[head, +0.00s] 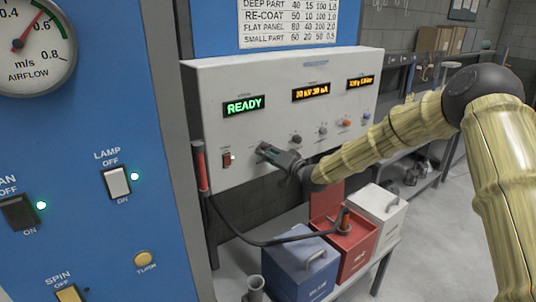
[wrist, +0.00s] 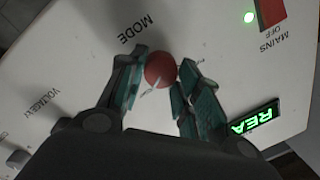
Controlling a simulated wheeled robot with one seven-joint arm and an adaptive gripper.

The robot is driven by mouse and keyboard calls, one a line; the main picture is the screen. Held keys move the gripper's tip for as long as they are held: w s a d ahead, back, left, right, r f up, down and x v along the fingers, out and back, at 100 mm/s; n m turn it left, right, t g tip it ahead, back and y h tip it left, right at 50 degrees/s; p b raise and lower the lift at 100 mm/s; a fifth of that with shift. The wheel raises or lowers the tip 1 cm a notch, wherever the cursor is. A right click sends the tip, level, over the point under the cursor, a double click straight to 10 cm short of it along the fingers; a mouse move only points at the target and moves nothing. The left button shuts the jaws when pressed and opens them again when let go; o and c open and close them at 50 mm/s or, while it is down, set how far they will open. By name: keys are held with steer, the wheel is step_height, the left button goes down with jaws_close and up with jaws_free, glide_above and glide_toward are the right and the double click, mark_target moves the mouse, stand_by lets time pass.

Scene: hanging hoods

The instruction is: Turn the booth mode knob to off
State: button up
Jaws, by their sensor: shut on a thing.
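The mode knob (wrist: 160,69) is a round red knob beside the label MODE in the wrist view, with a thin white pointer line on its face. My gripper (wrist: 164,66) has one finger on each side of the knob and is shut on it. In the head view my gripper (head: 266,151) reaches the front of the white control panel (head: 240,80), right of the red mains switch (head: 227,159). There the gripper hides the knob and its position marks, so I cannot tell which mode it points at.
The panel shows a green READY display (head: 243,106) and two amber displays. Several small knobs sit right of my gripper. Below stand a blue box (head: 300,275), a red box (head: 355,245) and a white box (head: 385,212) on a bench. A dark hose loops under the panel.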

steer(key=shift+d+f+n+b, duration=0.1)
steer(key=shift+f+n+b, duration=0.15)
steer(key=shift+b, duration=0.45)
steer(key=shift+r+n+h+b, duration=0.15)
steer(key=shift+n+h+b, duration=0.2)
steer(key=shift+n+b, duration=2.6)
steer(key=shift+r+n+h+b, duration=0.15)
steer(key=shift+n+h+b, duration=0.2)
steer(key=shift+n+b, duration=2.6)
steer(key=shift+m+b, duration=0.45)
steer(key=shift+b, duration=0.25)
steer(key=o, duration=1)
steer(key=shift+s, duration=0.1)
